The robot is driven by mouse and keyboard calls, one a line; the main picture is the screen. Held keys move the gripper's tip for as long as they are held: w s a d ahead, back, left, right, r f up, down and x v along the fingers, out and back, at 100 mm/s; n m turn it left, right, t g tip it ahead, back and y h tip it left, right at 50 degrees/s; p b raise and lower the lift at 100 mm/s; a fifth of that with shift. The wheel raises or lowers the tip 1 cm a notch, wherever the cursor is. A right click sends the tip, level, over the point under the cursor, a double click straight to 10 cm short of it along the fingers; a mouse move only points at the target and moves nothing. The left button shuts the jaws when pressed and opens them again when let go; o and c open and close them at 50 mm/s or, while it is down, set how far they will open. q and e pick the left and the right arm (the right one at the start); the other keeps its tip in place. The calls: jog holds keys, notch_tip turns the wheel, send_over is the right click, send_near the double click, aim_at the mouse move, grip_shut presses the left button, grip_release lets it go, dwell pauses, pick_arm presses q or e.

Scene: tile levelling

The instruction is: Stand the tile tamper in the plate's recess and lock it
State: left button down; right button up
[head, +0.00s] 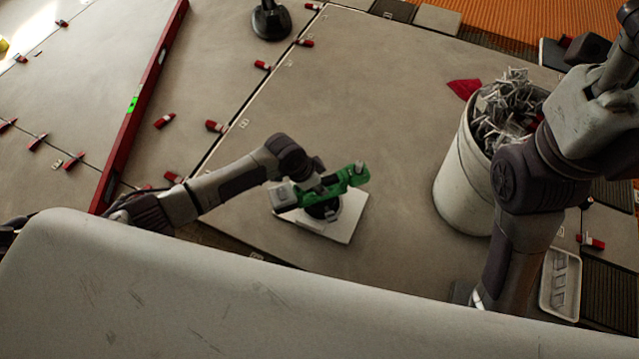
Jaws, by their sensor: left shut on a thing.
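The tile tamper (351,177) has a green body with a dark round foot below it. It is held over the pale square plate (345,228), which lies on the large tile. My left gripper (318,184) is shut on the tamper, and its arm comes in from the left. The foot covers the middle of the plate, so the recess is hidden. I cannot tell whether the foot sits in the recess or just above it, or how the lock stands. My right arm rises at the right, and its gripper is outside the picture.
A white bucket (458,180) full of clips stands right of the plate, close to my right arm. A red level (140,100) lies at left. Red wedges (215,126) line the joints. A black suction cup (270,20) is at the back. A white tray (560,283) lies lower right.

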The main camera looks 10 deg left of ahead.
pick_arm(q)
jog(key=shift+w+f, duration=0.1)
jog(key=shift+f, duration=0.1)
dwell(0.5)
jog(key=c, duration=0.9)
grip_release()
jog(key=shift+s+f, duration=0.2)
jog(key=v, duration=1.2)
jog(key=shift+w+r, duration=0.15)
